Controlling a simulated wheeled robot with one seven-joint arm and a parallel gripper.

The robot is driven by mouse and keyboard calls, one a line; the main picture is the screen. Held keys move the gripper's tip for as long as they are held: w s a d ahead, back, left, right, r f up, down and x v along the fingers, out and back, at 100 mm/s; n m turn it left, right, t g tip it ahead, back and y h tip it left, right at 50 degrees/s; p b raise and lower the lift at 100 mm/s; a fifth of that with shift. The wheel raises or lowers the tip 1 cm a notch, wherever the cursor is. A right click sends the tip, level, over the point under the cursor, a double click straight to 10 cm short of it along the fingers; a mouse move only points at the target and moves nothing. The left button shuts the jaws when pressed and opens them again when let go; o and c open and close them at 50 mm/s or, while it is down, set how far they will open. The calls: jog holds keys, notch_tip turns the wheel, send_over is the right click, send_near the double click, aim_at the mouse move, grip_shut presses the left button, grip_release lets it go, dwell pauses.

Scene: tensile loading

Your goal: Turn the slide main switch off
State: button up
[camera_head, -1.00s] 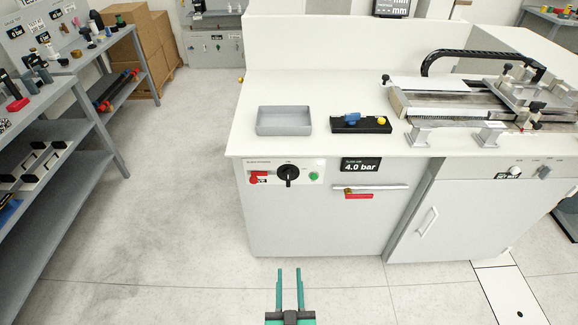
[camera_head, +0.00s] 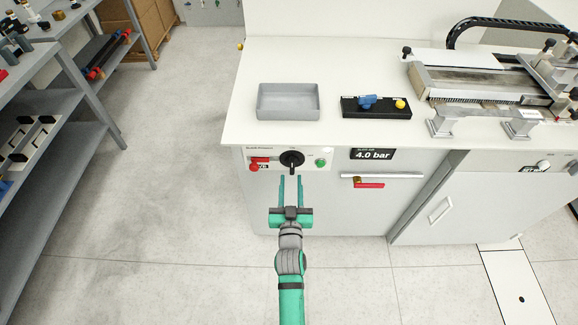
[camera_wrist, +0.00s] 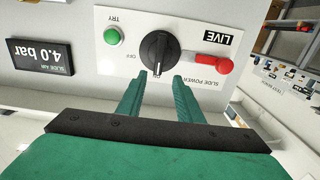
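The slide main switch (camera_head: 292,158) is a black rotary knob on a white panel on the cabinet front. Its handle stands upright in the head view, lower end between my fingertips' lines. In the wrist view the knob (camera_wrist: 157,50) shows "OFF" at its left, "SLIDE POWER" at its lower right, and a white mark on the handle's near end. My gripper (camera_head: 291,181) is open and empty, just below and in front of the knob. In the wrist view its green fingers (camera_wrist: 158,88) point at the knob, one on either side of the handle's near end. I cannot tell whether they touch it.
A red lever (camera_head: 259,162) by a "LIVE" label (camera_wrist: 222,38) and a green TRY button (camera_head: 321,162) flank the knob. A red-handled valve (camera_head: 368,185) and a 4.0 bar display (camera_head: 373,154) are to the right. A grey tray (camera_head: 288,115) stands on the worktop above.

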aim_at(292, 165)
jog(key=w, duration=0.5)
jog(key=shift+d, duration=0.3)
jog(key=shift+w+a, duration=0.1)
jog(key=shift+w, duration=0.75)
grip_shut()
